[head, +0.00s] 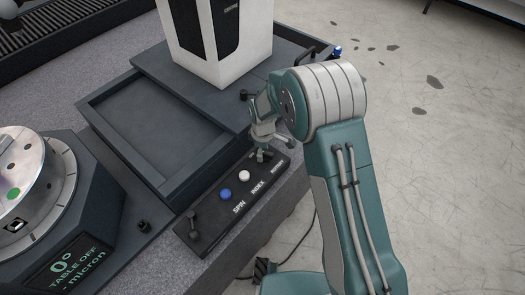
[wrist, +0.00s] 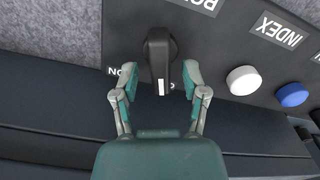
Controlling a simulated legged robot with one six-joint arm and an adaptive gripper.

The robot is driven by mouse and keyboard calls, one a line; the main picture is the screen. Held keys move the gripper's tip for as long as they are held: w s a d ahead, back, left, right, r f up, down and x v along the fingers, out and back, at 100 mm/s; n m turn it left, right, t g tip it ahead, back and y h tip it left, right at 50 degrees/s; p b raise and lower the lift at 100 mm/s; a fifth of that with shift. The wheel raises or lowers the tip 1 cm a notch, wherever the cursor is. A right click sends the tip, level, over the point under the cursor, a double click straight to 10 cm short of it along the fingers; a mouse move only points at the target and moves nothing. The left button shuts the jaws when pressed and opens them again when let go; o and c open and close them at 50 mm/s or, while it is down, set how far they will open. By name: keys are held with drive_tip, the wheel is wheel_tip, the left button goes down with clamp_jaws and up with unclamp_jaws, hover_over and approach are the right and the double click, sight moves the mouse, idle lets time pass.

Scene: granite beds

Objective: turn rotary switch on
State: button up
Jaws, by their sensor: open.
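The rotary switch is a black knob (wrist: 159,55) with a white mark on its near end, on the dark control panel (head: 214,222). In the wrist view it sits between my gripper's (wrist: 160,75) two open fingers, with a gap visible on each side. The white mark points toward my palm. Small labels beside the knob are partly covered by the fingers. In the head view my gripper (head: 263,142) is at the far end of the panel, and it mostly hides the knob.
A white button (head: 244,176) labelled INDEX and a blue button (head: 226,194) labelled SPIN sit near the switch. A black lever (head: 193,218) stands at the panel's near end. A white box (head: 218,40), an empty dark tray (head: 155,125) and a round table (head: 22,170) are close by.

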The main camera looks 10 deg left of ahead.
clamp_jaws()
drive_tip(key=shift+m, duration=0.3)
drive_tip(key=m, duration=0.5)
drive_tip(key=shift+w+d+m, duration=0.15)
drive_tip(key=shift+w+m, duration=0.15)
drive_tip(key=m, duration=0.5)
drive_tip(key=shift+w+d+f+m, duration=0.1)
drive_tip(key=shift+w+d+m, duration=0.05)
drive_tip(key=shift+d+m, duration=0.15)
idle(0.4)
